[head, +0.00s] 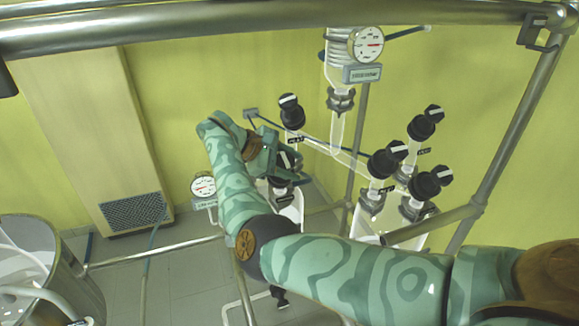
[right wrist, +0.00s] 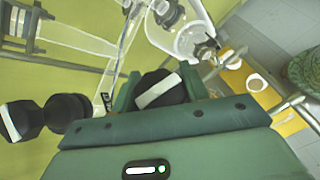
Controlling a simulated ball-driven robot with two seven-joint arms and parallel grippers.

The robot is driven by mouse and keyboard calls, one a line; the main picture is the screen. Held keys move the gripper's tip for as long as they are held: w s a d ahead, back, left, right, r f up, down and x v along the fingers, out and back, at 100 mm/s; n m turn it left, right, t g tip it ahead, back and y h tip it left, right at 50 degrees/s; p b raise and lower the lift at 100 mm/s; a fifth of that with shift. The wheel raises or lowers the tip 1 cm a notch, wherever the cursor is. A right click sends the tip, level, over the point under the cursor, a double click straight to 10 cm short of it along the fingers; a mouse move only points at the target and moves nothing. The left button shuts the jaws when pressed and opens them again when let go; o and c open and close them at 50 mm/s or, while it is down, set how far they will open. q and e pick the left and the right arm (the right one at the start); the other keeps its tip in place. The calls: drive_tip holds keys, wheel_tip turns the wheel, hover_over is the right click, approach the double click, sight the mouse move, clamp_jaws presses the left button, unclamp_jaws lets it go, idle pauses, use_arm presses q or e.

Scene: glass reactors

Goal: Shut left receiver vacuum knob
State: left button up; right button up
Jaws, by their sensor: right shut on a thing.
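My right gripper (head: 281,165) reaches in from the right and is shut on a black knob with a white stripe (head: 288,159). In the right wrist view the knob (right wrist: 163,90) sits between the two green fingers of my right gripper (right wrist: 159,86), its white bar lying slantwise. In the head view the fingers partly hide the knob; a black collar (head: 281,186) and clear glass show just below it. I cannot read the label of this knob. My left gripper is not in view.
Another black knob (head: 291,111) stands just above the gripper. Several similar knobs, including one (head: 386,160), stand on glass pipes to the right. A gauge (head: 203,186) is left of my arm. A metal rail (head: 250,25) crosses the top; a steel vessel (head: 62,262) is lower left.

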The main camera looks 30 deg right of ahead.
drive_tip(key=m+g+y+b, duration=0.1)
drive_tip(key=m+g+y, duration=0.1)
drive_tip(key=m+y, duration=0.1)
drive_tip(key=shift+s+a+f, duration=0.1)
drive_tip(key=shift+a+f+m+g+y+b, duration=0.15)
drive_tip(key=shift+m+g+y+b, duration=0.15)
drive_tip(key=shift+m+y+b, duration=0.35)
drive_tip(key=shift+s+a+m+g+y+b, duration=0.1)
drive_tip(key=shift+m+g+y+b, duration=0.2)
drive_tip(key=shift+m+y+b, duration=0.8)
drive_tip(key=shift+n, duration=0.35)
drive_tip(key=o, duration=0.8)
drive_tip(key=shift+o, duration=1)
drive_tip(key=shift+s, duration=0.1)
